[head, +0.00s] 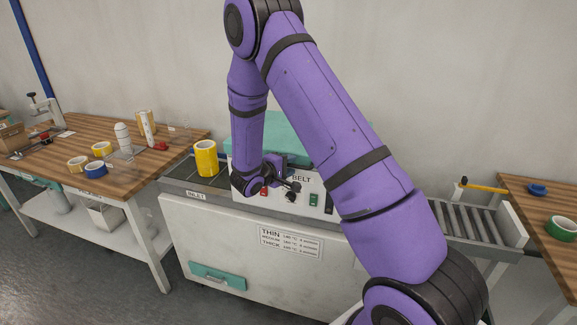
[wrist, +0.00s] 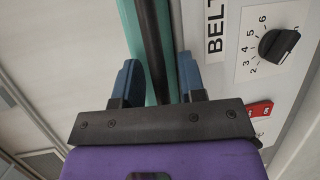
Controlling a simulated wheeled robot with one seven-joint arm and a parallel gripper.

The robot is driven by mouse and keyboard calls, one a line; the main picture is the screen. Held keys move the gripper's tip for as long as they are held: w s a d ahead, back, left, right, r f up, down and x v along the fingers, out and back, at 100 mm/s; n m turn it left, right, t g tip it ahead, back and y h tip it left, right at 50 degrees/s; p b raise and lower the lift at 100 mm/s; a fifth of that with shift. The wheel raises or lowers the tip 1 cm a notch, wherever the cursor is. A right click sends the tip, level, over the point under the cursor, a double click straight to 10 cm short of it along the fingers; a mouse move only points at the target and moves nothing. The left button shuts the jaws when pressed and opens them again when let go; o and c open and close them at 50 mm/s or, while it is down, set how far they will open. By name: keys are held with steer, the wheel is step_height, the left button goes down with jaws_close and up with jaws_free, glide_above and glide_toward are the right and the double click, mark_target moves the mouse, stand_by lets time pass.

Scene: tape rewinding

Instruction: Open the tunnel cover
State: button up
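The teal tunnel cover (head: 285,128) sits on top of the white machine, partly hidden behind my arm. It looks lowered. In the wrist view, the cover's teal edge (wrist: 130,22) runs up the picture with a dark bar (wrist: 150,40) along it, which looks like its handle. My gripper (wrist: 159,75) has its two blue fingers spread, one on each side of the bar, with a visible gap. I cannot tell if either finger touches it. In the head view my gripper (head: 288,186) is at the machine's front, its fingertips unclear.
The front panel has a BELT dial (wrist: 279,45), a red switch (wrist: 259,109) and green switches (head: 314,199). A yellow tape roll (head: 205,158) stands on the inlet. A wooden table (head: 178,146) with tapes is at left; a roller conveyor (head: 468,221) is at right.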

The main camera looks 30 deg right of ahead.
jaws_close()
